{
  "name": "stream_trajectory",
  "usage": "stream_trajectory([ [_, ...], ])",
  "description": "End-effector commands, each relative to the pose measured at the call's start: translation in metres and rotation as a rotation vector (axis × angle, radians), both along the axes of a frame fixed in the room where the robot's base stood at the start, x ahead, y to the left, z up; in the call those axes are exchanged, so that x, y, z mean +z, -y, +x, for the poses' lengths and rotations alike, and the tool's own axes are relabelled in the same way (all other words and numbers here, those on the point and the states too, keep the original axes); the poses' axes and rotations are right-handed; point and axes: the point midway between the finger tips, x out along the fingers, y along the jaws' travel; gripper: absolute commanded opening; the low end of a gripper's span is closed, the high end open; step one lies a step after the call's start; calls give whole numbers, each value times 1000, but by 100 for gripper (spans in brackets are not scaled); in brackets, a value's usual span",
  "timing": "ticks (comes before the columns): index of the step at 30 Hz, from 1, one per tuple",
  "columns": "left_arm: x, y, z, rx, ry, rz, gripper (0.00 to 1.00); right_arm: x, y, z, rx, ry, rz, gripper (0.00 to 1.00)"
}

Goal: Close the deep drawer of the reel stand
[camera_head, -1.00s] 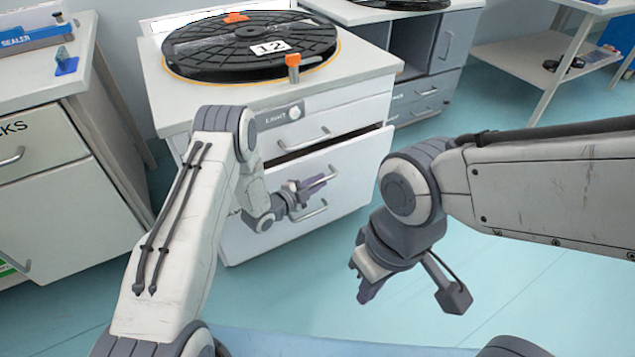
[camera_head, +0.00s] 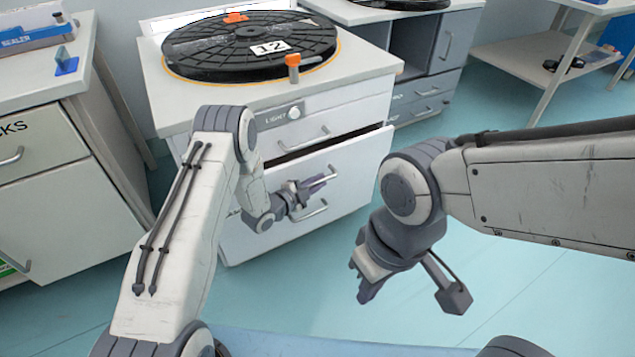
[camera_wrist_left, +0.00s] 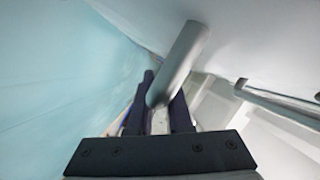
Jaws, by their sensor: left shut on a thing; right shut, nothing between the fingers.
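The reel stand (camera_head: 220,225) is a white cabinet in the middle of the head view. Its drawer below the top one (camera_head: 360,160) is a little open, with a dark gap along its upper edge. My left gripper (camera_head: 316,185) is in front of this drawer's front, shut on its bar handle (camera_head: 331,173). In the left wrist view the grey handle (camera_wrist_left: 182,58) lies between the dark fingers. The gripper hides part of the handle in the head view. My right gripper (camera_head: 364,284) is shut and empty, hanging over the floor to the right, apart from the stand.
A large black reel (camera_head: 230,60) labelled 12 lies on the stand's top, beside an orange-topped post (camera_head: 293,66). Clear floor (camera_head: 530,270) lies to the right.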

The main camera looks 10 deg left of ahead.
Motion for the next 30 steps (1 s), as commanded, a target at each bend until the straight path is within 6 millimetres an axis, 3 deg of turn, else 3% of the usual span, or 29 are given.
stream_trajectory([
  [11, -2, -2, 0, 2, -4, 0, 0, 0, 0, 0, 0, 0, 0, 0],
  [20, -3, -25, 35, 4, -1, 1, 0, -17, 0, 0, 0, 0, 0, 0],
  [29, -1, -29, 38, 8, -3, 2, 0, -16, 0, 0, 0, 0, 0, 0],
  [30, -1, -29, 39, 10, -3, 2, 21, -16, 0, 0, 0, 0, 0, 0],
])
